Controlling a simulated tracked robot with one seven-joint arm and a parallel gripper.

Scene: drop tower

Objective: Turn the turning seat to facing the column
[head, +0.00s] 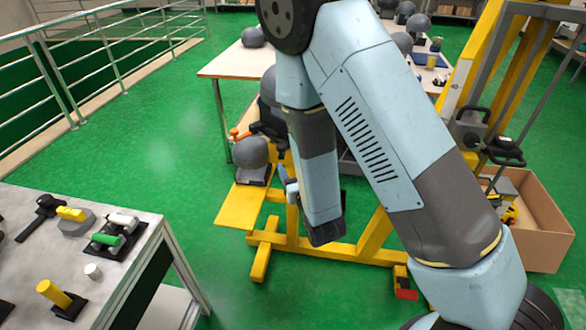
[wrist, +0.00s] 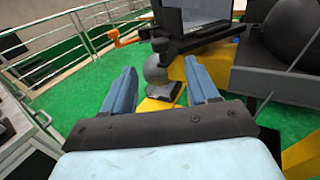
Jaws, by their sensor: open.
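My gripper (wrist: 162,85) is open and empty, its two blue fingers apart in the wrist view. Beyond and between the fingers a grey domed piece (wrist: 157,68) stands on a yellow plate; it also shows in the head view (head: 250,153). Above it is a dark bar (wrist: 190,44) with an orange handle (wrist: 125,38) at its left end. This looks like part of the turning seat, but my arm hides much of it in the head view. The orange handle (head: 238,133) shows there too. The yellow column (head: 484,50) stands at the right. I cannot tell which way the seat faces.
A table with grey domes (head: 232,65) stands behind. A workbench (head: 30,215) with tools is at the left front. An open cardboard box (head: 540,225) is at the right. Yellow base beams (head: 335,250) lie on the floor. The green floor at left centre is clear.

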